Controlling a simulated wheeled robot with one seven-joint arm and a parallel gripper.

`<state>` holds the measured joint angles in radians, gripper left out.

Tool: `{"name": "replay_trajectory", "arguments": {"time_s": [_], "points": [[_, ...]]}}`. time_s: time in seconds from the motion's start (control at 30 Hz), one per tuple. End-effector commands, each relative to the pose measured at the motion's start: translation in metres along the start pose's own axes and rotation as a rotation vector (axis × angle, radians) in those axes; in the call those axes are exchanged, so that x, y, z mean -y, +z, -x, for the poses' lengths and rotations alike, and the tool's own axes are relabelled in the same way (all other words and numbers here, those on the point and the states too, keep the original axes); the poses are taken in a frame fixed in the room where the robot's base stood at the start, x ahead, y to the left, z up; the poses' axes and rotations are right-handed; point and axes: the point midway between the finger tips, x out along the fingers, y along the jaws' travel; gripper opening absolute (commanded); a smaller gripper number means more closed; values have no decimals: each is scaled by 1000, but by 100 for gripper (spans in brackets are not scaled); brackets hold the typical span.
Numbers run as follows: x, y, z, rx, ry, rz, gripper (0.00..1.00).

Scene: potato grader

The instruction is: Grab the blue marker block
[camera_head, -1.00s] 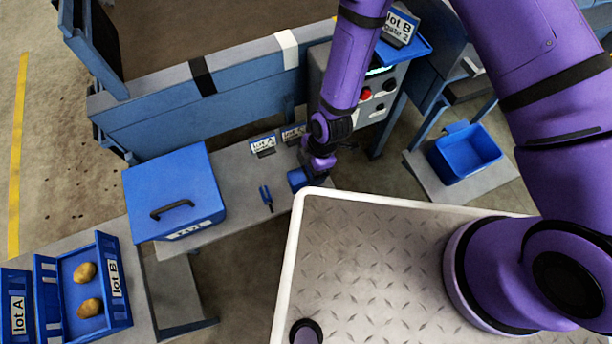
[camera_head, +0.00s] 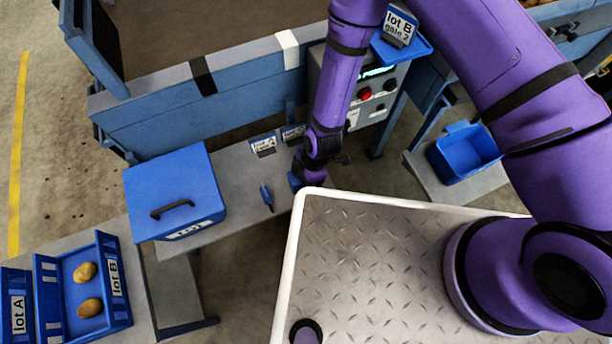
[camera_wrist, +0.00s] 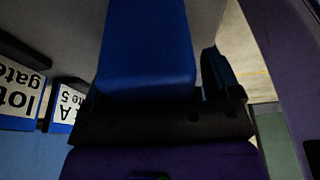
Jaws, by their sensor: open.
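The blue marker block (camera_wrist: 147,48) fills the upper middle of the wrist view, very close to my gripper. In the head view only a small blue part of it (camera_head: 294,182) shows on the grey bench, mostly hidden behind my gripper (camera_head: 309,172). My gripper points down over the block and is open. In the wrist view one dark finger (camera_wrist: 219,75) stands just right of the block. The other finger is not clearly visible, and I cannot tell whether the jaws touch the block.
Sign cards (camera_head: 264,147) stand behind on the bench. A small blue-handled tool (camera_head: 266,196) lies left of my gripper. A blue lidded box (camera_head: 190,176) stands further left. The control panel (camera_head: 372,95) is behind my arm. My deck's edge is close in front.

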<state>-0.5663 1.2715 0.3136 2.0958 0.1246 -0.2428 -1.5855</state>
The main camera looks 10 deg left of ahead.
Motion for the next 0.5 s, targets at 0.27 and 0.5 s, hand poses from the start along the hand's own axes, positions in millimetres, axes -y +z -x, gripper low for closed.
{"name": "replay_trajectory", "arguments": {"time_s": [0.27,0.5], "points": [[0,0,-2,0,0,-1,83],[0,1,-4,0,0,1,81]]}}
